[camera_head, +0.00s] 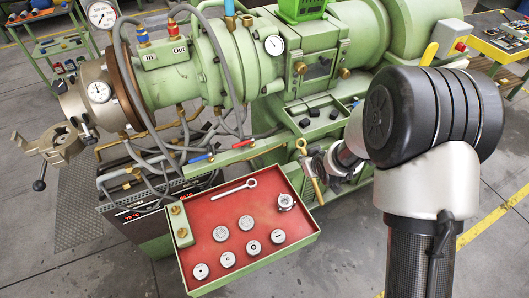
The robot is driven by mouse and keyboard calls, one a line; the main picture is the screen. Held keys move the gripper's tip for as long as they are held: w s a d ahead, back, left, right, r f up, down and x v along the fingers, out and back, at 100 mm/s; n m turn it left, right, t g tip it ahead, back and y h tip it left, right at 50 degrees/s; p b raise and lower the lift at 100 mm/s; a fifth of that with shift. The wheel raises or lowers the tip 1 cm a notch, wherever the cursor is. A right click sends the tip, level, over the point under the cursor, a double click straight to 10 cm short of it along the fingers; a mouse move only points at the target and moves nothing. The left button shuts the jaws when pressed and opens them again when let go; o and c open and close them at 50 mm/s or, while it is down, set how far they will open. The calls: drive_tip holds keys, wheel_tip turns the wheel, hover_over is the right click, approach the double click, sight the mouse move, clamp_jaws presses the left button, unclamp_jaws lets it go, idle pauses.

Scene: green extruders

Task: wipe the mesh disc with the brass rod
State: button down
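The red-lined tray (213,207) with a green rim is in the lower middle of the head view. Several small round metal discs lie in it; they are too small to tell which is the mesh disc. One of them (278,236) is at the right front and another (221,233) is at the left. My gripper (312,168) is above and beyond the tray's right back corner. It appears shut on the brass rod (316,190), which slants downward with a ringed upper end. The fingers are small and partly hidden, and the rod is apart from the discs.
A silver wrench (234,190) lies at the back of the tray. A green block with brass fittings (181,224) sits at its left edge. The green extruder (225,65) with hoses and gauges stands behind. Open floor (350,260) lies right of the tray.

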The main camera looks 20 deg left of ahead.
drive_tip(key=s+a+r+n+y, duration=0.1)
drive_tip(key=s+a+n+y, duration=0.15)
drive_tip(key=a, duration=0.45)
drive_tip(key=s+a+n+y, duration=0.1)
drive_tip(key=a+n+y, duration=0.15)
drive_tip(key=a, duration=0.45)
drive_tip(key=shift+m, duration=0.5)
drive_tip(key=shift+s+f+b, duration=0.15)
drive_tip(key=shift+f+b, duration=0.45)
drive_tip(key=shift+f, duration=0.6)
drive_tip(key=shift+s+f+b, duration=0.1)
drive_tip(key=shift+f+b, duration=0.5)
drive_tip(key=shift+f, duration=0.6)
